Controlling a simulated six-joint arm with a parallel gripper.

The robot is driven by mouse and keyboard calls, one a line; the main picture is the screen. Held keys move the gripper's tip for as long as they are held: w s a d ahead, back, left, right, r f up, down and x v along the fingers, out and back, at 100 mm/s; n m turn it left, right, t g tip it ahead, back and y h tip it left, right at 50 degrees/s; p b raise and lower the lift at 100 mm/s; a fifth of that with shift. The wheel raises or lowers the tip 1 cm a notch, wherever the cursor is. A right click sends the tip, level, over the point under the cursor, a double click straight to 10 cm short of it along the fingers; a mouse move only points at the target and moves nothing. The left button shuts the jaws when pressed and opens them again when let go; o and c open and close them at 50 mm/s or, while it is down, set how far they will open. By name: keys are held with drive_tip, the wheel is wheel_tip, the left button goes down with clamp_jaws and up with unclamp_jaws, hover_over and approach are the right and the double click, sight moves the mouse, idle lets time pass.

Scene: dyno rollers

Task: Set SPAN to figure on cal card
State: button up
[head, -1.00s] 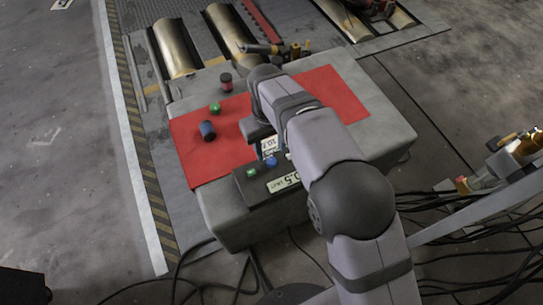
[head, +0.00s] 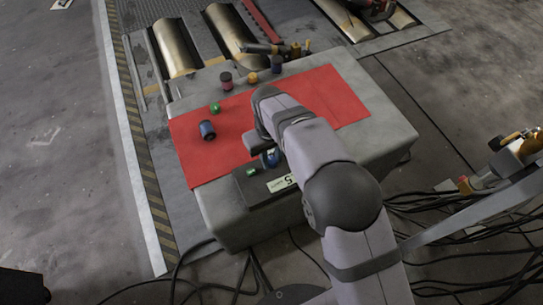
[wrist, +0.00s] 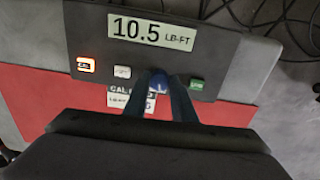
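The dark control panel (wrist: 85,30) has a display (wrist: 152,31) reading 10.5 LB-FT. A blue knob (wrist: 159,82) sits low on the panel; no SPAN label is legible. The white cal card (wrist: 119,99) lies just beyond it on the red mat, its figure mostly hidden by my fingers. My gripper (wrist: 161,88) is at the knob, one finger on each side. I cannot tell whether the fingers press on it. In the head view my gripper (head: 268,157) hangs over the panel's far edge and hides the card.
The panel also has a lit orange button (wrist: 86,65), a white button (wrist: 122,72) and a green button (wrist: 196,84). On the red mat (head: 205,160) are a dark blue cylinder (head: 207,130) and a green object (head: 215,107). Several small items stand along the far edge.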

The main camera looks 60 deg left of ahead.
sight(270, 161)
drive_tip(key=c, duration=0.3)
drive_tip(key=shift+r+m+p, duration=0.2)
drive_tip(key=shift+m+p, duration=0.2)
drive_tip(key=shift+p, duration=0.3)
drive_tip(key=shift+f+m+p, duration=0.15)
drive_tip(key=shift+m+p, duration=0.15)
drive_tip(key=shift+m, duration=0.3)
drive_tip(key=o, duration=1)
drive_tip(key=shift+o, duration=0.2)
drive_tip(key=shift+s+r+p, duration=0.15)
drive_tip(key=shift+r+p, duration=0.15)
drive_tip(key=shift+r, duration=3.35)
